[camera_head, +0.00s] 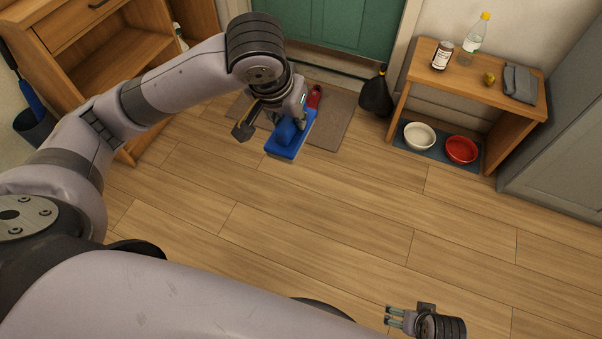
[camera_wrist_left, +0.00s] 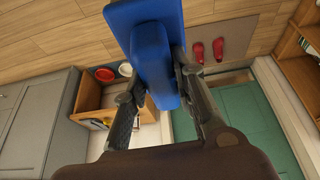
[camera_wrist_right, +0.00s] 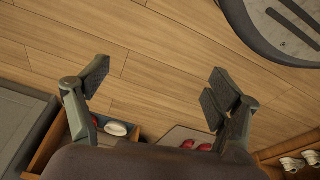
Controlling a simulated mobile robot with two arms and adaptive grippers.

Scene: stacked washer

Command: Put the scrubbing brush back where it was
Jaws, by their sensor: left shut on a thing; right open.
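The scrubbing brush is the blue object (camera_head: 288,140) held by my left gripper (camera_head: 292,116), above the floor near the doormat. In the left wrist view the blue brush (camera_wrist_left: 155,50) lies between the two fingers, which are shut on its raised narrow part; its wider flat part is at the top of the picture. The bristles cannot be made out. My right gripper (camera_head: 388,315) is low at the right, over bare floor. In the right wrist view it (camera_wrist_right: 155,85) is open with nothing between its fingers.
Red shoes (camera_head: 315,95) stand on the doormat (camera_head: 335,125) by the green door (camera_head: 340,25). A wooden bench (camera_head: 420,84) holds bottles and a grey cloth; a white bowl (camera_head: 419,136) and a red bowl (camera_head: 461,149) sit below. A wooden shelf (camera_head: 110,60) is at left. The middle floor is clear.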

